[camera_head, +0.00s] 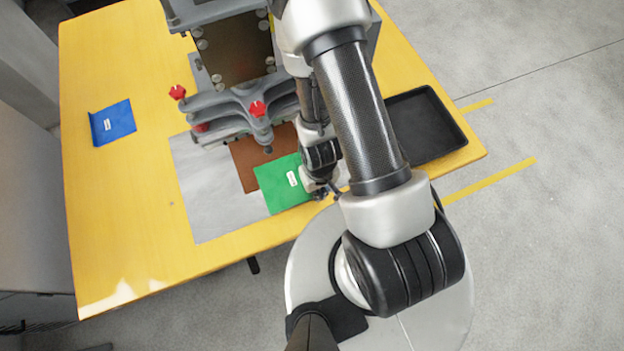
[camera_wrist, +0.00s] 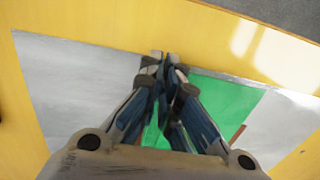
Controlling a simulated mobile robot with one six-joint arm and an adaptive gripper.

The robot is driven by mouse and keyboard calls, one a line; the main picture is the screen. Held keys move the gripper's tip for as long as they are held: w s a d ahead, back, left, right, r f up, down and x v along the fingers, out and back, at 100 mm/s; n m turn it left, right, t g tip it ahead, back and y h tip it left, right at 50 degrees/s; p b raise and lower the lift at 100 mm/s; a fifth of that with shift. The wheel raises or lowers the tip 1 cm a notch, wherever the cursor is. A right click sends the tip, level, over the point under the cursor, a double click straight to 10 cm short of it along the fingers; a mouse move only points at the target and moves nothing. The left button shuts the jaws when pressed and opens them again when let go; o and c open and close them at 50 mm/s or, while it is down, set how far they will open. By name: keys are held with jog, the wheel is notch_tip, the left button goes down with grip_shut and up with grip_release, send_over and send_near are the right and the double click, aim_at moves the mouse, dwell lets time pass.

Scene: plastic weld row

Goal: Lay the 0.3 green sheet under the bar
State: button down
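The green sheet (camera_head: 279,184) with a small white label lies flat near the table's front edge, partly over a brown plate (camera_head: 245,165) and a grey mat. The label is too small to read. The grey bar (camera_head: 232,102) with red knobs spans just behind the sheet's far edge. My gripper (camera_head: 322,193) is at the sheet's right edge, partly hidden by my arm. In the wrist view my gripper's fingertips (camera_wrist: 164,60) are together at the edge of the green sheet (camera_wrist: 222,95), and seem shut on it.
A blue sheet (camera_head: 113,123) with a label lies at the left of the yellow table (camera_head: 125,215). A black tray (camera_head: 425,125) sits at the right. The grey mat (camera_head: 205,190) has bare room left of the green sheet. Red knobs (camera_head: 178,92) stick up from the bar.

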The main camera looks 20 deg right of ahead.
jog(key=shift+w+d+f+b, duration=0.15)
jog(key=shift+w+b, duration=0.2)
jog(key=shift+b, duration=0.7)
jog(key=shift+w+f+b, duration=0.15)
jog(key=shift+w+b, duration=0.15)
jog(key=shift+b, duration=0.75)
jog(key=b, duration=0.5)
jog(key=shift+w, duration=0.4)
jog(key=shift+w+r, duration=0.15)
jog(key=shift+r, duration=0.1)
jog(key=w+p, duration=0.4)
jog(key=w, duration=0.5)
jog(key=shift+w+f+p, duration=0.1)
jog(key=shift+f+p, duration=0.2)
jog(key=shift+p, duration=0.05)
jog(key=shift+f+b, duration=0.95)
jog(key=shift+f, duration=0.15)
jog(key=shift+f, duration=0.1)
